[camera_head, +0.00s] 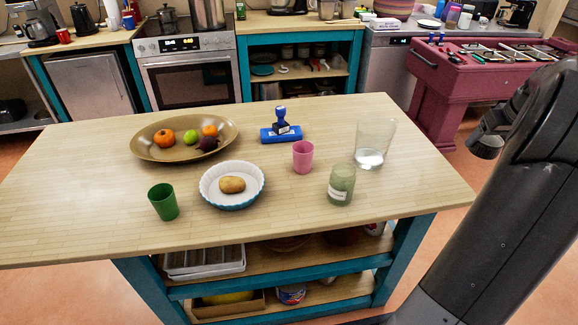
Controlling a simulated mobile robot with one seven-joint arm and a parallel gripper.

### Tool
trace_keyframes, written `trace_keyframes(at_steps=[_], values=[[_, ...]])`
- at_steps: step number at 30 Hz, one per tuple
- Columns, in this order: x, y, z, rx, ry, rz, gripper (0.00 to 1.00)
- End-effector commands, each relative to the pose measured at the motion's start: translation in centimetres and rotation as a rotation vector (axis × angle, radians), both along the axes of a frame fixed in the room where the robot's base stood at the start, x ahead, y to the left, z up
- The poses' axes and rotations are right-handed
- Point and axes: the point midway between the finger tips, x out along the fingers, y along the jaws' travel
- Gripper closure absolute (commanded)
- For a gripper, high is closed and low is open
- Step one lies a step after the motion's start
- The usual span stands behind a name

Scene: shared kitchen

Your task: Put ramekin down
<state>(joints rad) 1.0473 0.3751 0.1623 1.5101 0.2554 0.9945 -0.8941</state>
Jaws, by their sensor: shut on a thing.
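A round fluted dish (211,197), white inside and blue outside, stands upright on the wooden island top (100,215). It is the only ramekin-like thing I can make out, but I cannot be sure it is the task's ramekin. A brown potato (232,185) lies in it. My dark arm rises along the right side of the view, past the right end of the island. My gripper's fingers do not show, nor does anything held in them.
The island's left end and front strip are clear.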

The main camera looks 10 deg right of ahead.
Motion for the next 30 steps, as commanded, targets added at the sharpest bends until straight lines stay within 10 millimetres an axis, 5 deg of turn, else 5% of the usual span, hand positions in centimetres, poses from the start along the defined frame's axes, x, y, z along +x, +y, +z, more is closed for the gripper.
trace_keyframes(at_steps=[11, 21, 30], values=[[8.7, 8.0, 0.0, 0.003, 0.006, 0.115, 0.53], [17.6, 20.4, -0.1, 0.004, 0.014, 0.255, 0.53], [22.7, 32.4, -0.1, 0.002, 0.017, 0.373, 0.53]])
